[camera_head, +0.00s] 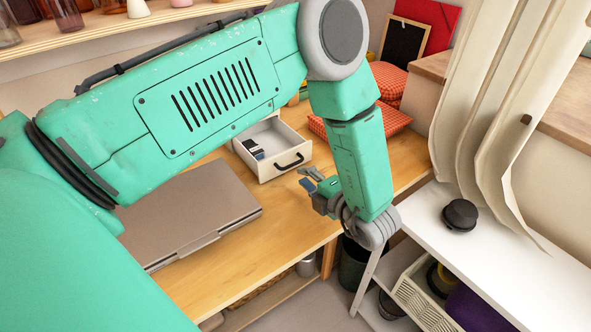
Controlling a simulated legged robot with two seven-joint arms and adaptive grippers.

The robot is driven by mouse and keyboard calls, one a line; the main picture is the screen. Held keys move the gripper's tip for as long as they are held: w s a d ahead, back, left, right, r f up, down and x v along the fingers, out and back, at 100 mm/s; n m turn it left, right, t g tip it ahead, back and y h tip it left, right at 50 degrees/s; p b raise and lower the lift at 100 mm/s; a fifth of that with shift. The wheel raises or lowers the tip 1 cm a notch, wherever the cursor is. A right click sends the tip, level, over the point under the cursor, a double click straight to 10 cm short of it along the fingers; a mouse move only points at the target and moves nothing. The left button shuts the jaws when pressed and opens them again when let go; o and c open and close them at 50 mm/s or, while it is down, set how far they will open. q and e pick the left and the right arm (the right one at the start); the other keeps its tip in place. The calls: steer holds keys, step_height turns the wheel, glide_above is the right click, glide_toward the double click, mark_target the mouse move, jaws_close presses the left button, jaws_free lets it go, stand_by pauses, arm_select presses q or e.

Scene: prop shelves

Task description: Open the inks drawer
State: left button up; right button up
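A small white drawer (286,171) with a black bar handle (289,161) on its front is at the middle of the wooden table. Its open top shows, with a few small dark and pale items (254,148) inside. My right gripper is not in view.
A closed grey-brown laptop (190,213) lies on the table (283,235) at left. Red patterned cushions (390,116) are behind my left forearm. A white shelf (490,262) with a black round object (460,214) stands at right, below a pale curtain (490,100).

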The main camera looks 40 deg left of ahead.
arm_select(q)
steer(key=v, duration=0.6)
steer(key=shift+f, duration=0.1)
